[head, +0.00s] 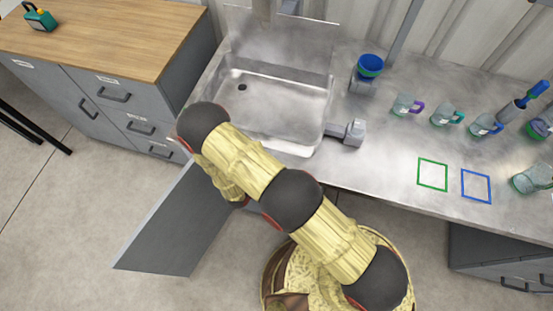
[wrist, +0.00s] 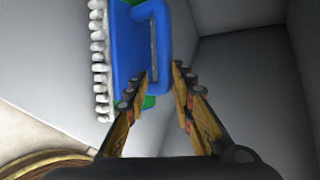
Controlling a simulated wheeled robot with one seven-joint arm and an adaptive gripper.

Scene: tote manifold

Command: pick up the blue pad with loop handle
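The blue pad with a loop handle (wrist: 125,42) is at the upper left of the wrist view, with a white bumpy edge on its left side and a bit of green behind it. Its loop is toward the right. My gripper (wrist: 162,76) is open, its two fingers spread just below and around the loop's near part. I cannot tell whether either finger touches the handle. In the head view the pad and gripper are hidden; my arm reaches down at the counter's front, beside an open cabinet door.
The open grey door (head: 170,225) stands left of my arm. The steel counter with the sink (head: 255,85) is above. Grey walls (wrist: 235,85) close in on the right of the wrist view. Cups (head: 405,105) and green and blue outlines are on the counter at right.

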